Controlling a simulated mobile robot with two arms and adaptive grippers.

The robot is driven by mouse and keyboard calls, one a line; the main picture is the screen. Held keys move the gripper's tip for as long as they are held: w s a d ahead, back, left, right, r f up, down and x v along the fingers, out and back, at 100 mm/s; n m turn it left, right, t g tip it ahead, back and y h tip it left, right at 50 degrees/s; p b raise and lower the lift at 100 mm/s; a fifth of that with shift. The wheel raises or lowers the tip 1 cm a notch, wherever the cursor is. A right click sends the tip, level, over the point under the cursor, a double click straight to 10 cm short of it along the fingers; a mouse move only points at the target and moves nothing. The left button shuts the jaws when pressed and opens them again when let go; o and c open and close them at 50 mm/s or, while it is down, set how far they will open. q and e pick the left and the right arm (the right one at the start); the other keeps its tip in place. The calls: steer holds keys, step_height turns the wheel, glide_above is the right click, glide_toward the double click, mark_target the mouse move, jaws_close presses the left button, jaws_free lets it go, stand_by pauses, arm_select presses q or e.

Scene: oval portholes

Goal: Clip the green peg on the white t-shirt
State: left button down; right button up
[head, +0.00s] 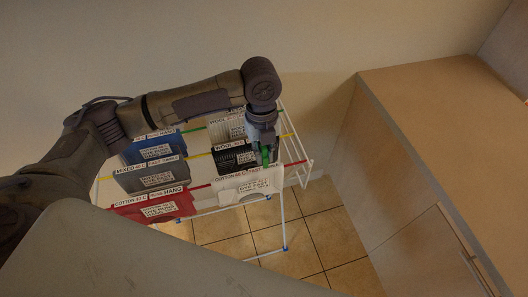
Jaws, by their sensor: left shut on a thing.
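My left gripper (264,148) points down over the drying rack. It is shut on the green peg (265,156), a small bright green piece between the fingers. The white t-shirt (247,188) hangs on the front right of the rack, just below the gripper. The peg is at or near the top edge of the t-shirt; I cannot tell whether they touch. My right gripper is not in view.
The white drying rack (308,160) also holds a red garment (152,206), a grey one (158,178), a blue one (150,150) and a black one (232,158). A wooden cabinet (440,130) stands at the right. Tiled floor (325,225) is free between.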

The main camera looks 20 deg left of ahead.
mark_target(264, 170)
arm_select(q)
steer(key=shift+f+b, duration=1.2)
steer(key=shift+f, duration=1.3)
steer(key=shift+s+f, duration=0.35)
steer(key=shift+f, duration=0.05)
steer(key=c, duration=1.2)
jaws_free()
steer(key=shift+o, duration=0.5)
steer(key=shift+w+d+f, duration=0.1)
steer(key=shift+w+f, duration=0.05)
steer(key=shift+w, duration=0.05)
